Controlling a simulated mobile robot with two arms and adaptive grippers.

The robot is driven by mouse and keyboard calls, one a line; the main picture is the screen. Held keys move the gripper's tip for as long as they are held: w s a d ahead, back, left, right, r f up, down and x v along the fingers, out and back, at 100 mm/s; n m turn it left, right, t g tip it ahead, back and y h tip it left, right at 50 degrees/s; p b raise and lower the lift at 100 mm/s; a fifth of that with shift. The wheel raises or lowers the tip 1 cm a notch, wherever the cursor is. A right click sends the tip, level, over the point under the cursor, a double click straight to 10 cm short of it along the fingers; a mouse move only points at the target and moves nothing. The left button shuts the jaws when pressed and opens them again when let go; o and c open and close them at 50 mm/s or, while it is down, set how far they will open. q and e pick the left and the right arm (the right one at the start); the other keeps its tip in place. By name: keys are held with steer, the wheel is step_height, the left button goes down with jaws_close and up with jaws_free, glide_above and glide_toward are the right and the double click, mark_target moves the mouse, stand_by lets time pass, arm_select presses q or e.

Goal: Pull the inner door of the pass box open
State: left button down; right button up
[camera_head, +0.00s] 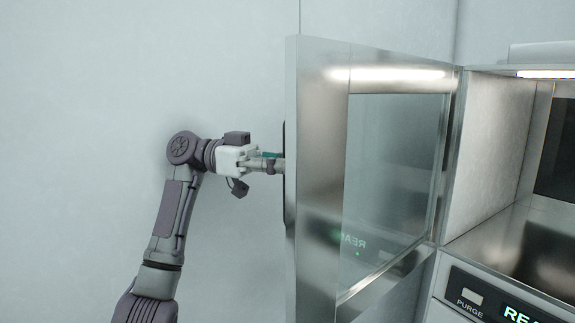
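The inner door (318,160) of the pass box is a metal-framed door with a glass window (392,170). It stands swung wide open, hinged near the box opening, with its free edge toward the left. My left gripper (278,164) is at the door's free edge, on its far left side. Its fingertips reach a dark strip at that edge, perhaps the handle (284,145), and are partly hidden by the door. I cannot tell whether they are closed on it. My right gripper is not in view.
The pass box chamber (492,150) is open at the right, with a bare metal floor (520,235) and a lit strip above. A control panel (500,300) with a PURGE button sits below it. A plain pale wall (90,120) fills the left behind my arm.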

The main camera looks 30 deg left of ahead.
arm_select(q)
steer(key=shift+d+f, duration=0.1)
steer(key=c, duration=1.1)
jaws_free()
steer(key=shift+c, duration=0.2)
steer(key=r, duration=1)
steer(key=shift+s+a, duration=0.1)
steer(key=shift+a, duration=0.25)
steer(key=shift+d+r, duration=0.1)
steer(key=shift+r, duration=0.15)
steer(key=shift+s+d+r, duration=0.15)
steer(key=shift+d, duration=0.05)
steer(key=shift+w+f, duration=0.3)
steer(key=shift+f, duration=0.05)
